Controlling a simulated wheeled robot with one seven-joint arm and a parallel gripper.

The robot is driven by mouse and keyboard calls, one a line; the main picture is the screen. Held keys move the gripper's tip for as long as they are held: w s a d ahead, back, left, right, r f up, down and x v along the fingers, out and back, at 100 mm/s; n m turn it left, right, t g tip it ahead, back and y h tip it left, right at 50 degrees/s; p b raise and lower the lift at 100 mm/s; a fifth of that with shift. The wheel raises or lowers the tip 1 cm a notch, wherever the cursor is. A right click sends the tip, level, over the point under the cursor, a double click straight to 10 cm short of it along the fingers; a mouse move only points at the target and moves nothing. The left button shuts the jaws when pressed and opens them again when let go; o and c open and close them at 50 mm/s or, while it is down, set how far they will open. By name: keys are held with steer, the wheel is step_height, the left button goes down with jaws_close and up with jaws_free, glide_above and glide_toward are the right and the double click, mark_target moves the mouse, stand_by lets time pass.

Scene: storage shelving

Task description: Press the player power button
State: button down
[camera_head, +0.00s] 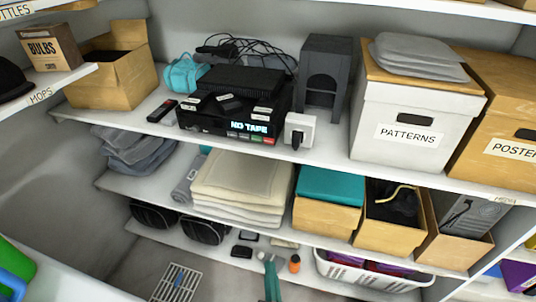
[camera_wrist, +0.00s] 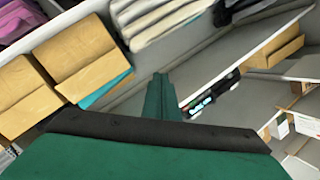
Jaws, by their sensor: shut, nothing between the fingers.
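The player (camera_head: 190,118) is a black box on the upper middle shelf, with a lit "NO TAPE" display and a row of small coloured buttons along its front. Which button is power is too small to tell. Its front also shows tilted in the wrist view (camera_wrist: 212,97), right of my fingers. My gripper (camera_head: 268,262) is green and shut, with nothing held. It is at the bottom middle of the head view, below and in front of the player, clear of it. Its closed fingers also show in the wrist view (camera_wrist: 160,82).
A dark device (camera_head: 262,79) and small items lie on top of the player. A power plug block (camera_head: 299,131) stands right of it, a remote (camera_head: 162,111) left. The shelf below holds folded blankets (camera_head: 238,182) and boxes (camera_head: 327,215). Open space lies before the shelves.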

mark_target(268, 153)
steer(key=w+a+r+t+y, duration=0.1)
steer(key=w+r+y, duration=0.3)
steer(key=w+r, duration=0.4)
steer(key=w+a+r+y, duration=0.1)
steer(key=w+r+y, duration=0.3)
steer(key=w+r, duration=0.4)
step_height(268, 153, up, 6)
steer(key=shift+w+a+r+n+t, duration=0.2)
steer(key=shift+w+a+n+t, duration=0.1)
steer(key=shift+w+n+t, duration=0.1)
steer(key=w, duration=0.2)
steer(key=w+d, duration=0.1)
steer(key=w, duration=0.2)
steer(key=w+d, duration=0.1)
steer(key=w, duration=0.1)
steer(key=shift+w+d, duration=0.1)
steer(key=shift+w, duration=0.1)
steer(key=shift+w+d, duration=0.4)
steer(key=shift+w, duration=0.05)
steer(key=shift+a, duration=0.15)
